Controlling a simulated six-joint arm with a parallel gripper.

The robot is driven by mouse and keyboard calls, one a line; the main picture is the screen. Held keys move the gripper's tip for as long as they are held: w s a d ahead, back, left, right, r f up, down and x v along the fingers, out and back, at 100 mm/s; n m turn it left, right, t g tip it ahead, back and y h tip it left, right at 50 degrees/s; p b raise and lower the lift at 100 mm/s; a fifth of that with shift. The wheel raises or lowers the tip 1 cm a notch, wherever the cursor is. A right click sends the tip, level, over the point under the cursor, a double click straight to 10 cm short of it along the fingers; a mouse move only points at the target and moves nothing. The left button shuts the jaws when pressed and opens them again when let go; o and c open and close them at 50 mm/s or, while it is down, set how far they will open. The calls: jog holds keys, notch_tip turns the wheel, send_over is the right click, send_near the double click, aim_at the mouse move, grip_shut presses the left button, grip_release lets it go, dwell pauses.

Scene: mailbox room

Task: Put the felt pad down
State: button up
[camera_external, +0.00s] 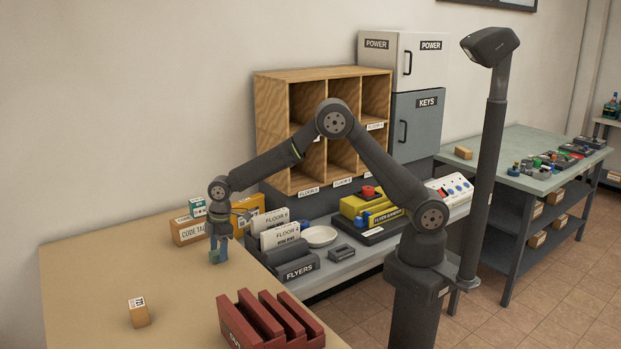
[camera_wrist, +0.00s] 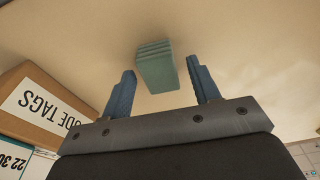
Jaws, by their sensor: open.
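A small green block with a ridged top, which looks like the felt pad (camera_wrist: 157,68), is on the tan tabletop in the wrist view. My gripper (camera_wrist: 162,88) is open, with one blue finger on each side of the pad. Gaps show between the pad and both fingers. In the external view my gripper (camera_external: 218,254) points down, low over the table (camera_external: 90,270). The pad is hard to make out there among the fingers.
A CODE TAGS box (camera_external: 188,230) stands close behind my gripper, with a teal-and-white box (camera_external: 197,207) and a yellow box (camera_external: 248,208) nearby. A small labelled box (camera_external: 138,312) and a dark red slotted rack (camera_external: 270,322) stand in front. The table's left part is clear.

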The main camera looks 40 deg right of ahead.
aim_at(217, 252)
notch_tip(217, 252, up, 11)
jog(key=d, duration=0.1)
jog(key=shift+d+r, duration=0.2)
jog(key=shift+d, duration=0.2)
jog(key=shift+f, duration=0.1)
jog(key=f, duration=0.4)
jog(key=a+f, duration=0.1)
jog(key=f, duration=0.3)
jog(key=a+f, duration=0.1)
jog(key=f, duration=0.3)
notch_tip(217, 252, up, 4)
jog(key=shift+r, duration=0.1)
